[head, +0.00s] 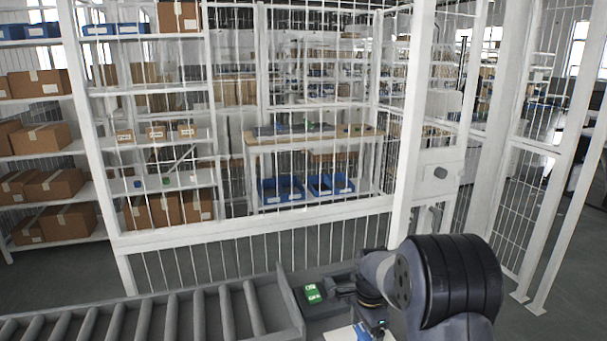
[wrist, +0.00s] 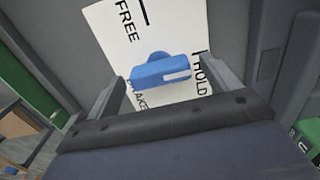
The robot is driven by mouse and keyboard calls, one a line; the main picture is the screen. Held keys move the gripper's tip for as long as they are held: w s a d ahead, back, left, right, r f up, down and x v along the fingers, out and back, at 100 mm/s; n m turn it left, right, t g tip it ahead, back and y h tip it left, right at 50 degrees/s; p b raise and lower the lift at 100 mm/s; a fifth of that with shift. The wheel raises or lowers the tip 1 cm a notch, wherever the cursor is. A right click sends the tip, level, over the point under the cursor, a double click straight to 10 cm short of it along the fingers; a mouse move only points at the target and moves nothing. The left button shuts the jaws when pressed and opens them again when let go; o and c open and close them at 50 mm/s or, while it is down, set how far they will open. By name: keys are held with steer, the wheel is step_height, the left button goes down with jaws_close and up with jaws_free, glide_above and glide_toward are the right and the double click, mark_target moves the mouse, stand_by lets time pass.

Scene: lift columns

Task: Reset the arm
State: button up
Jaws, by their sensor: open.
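A white panel (wrist: 112,30) with the printed words FREE and HOLD and a partly hidden word shows in the wrist view. A blue handle (wrist: 160,72) with a pale mark stands on it. My gripper (wrist: 163,85) is open, with one grey finger on each side of the blue handle in the picture. I cannot tell whether the fingers touch it. In the head view the white panel (head: 341,335) is partly cut off at the bottom edge, beside my arm, and my fingers are hard to make out there.
A roller conveyor (head: 170,316) runs along the lower left. A green item (head: 312,292) sits in a dark grey bay beside my arm. A white mesh fence (head: 260,228) stands beyond, with shelves of cardboard boxes (head: 45,138) and blue bins (head: 331,185) behind it.

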step_height(320, 180, up, 11)
step_height(320, 180, down, 11)
steer(key=shift+r, duration=0.1)
steer(key=n+p, duration=0.1)
steer(key=n, duration=0.5)
steer(key=shift+n, duration=0.3)
steer(key=n+p, duration=0.2)
steer(key=n, duration=0.5)
steer(key=shift+w+r+n, duration=0.1)
steer(key=shift+r+n, duration=0.15)
steer(key=shift+n, duration=0.05)
step_height(320, 180, up, 8)
steer(key=shift+r+b, duration=0.1)
steer(key=shift+b, duration=0.3)
